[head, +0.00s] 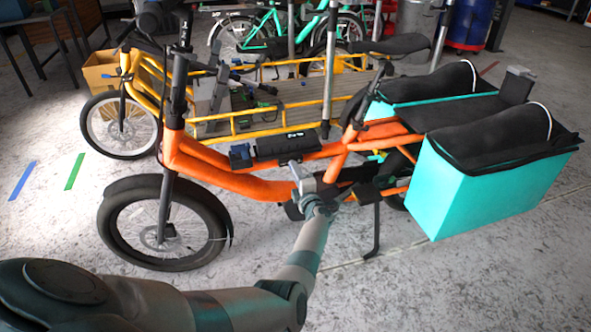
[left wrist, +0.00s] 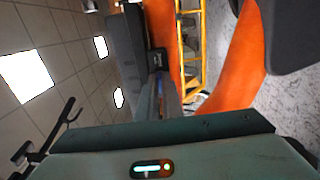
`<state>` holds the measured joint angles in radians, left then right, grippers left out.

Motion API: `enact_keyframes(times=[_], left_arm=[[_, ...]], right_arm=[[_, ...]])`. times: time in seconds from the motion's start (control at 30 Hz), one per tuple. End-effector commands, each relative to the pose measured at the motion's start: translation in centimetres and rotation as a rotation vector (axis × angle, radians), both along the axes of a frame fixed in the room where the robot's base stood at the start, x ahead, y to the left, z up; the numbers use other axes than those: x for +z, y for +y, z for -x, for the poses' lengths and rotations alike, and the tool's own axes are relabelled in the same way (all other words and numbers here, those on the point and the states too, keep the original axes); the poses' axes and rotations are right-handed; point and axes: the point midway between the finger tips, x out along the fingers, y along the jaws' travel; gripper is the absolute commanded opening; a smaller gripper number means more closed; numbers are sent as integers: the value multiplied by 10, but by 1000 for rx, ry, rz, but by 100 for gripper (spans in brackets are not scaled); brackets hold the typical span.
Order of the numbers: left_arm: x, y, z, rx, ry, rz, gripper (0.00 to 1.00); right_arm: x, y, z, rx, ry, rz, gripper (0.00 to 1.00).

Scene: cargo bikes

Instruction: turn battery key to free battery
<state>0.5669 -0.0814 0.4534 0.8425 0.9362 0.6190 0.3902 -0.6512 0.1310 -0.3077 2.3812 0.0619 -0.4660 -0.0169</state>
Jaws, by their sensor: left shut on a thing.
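The black battery (head: 285,145) lies along the orange cargo bike's (head: 240,183) frame. In the left wrist view the battery (left wrist: 125,45) is a dark upright block beside the orange frame tube (left wrist: 238,65). My left gripper (head: 299,172) reaches up to the frame just below the battery. It is shut at a small black lock piece (left wrist: 157,60) by the battery's side, where its narrow fingers (left wrist: 168,90) meet. The battery key itself is hidden or too small to make out, apparently between the fingertips. My right gripper is not in view.
A teal pannier box (head: 450,195) hangs on the bike's rear, right of my arm. A yellow cargo bike (head: 245,126) stands close behind, with a green bike (head: 275,28) farther back. The floor at left front is clear, with blue (head: 22,181) and green (head: 75,172) tape marks.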

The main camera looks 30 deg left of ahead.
Motion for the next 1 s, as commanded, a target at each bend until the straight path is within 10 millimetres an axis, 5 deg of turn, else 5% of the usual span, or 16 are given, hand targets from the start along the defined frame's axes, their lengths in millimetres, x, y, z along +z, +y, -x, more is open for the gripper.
enact_keyframes(times=[0.43,0.5,0.53,1.0], left_arm=[[0,-1,-1,-3,11,-10,0],[0,-1,-1,-3,11,-9,23],[0,-1,-1,-3,11,-9,25],[0,-3,0,-1,11,-8,25]], right_arm=[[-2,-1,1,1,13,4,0],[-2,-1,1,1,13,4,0],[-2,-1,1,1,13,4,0],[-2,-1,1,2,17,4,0]])
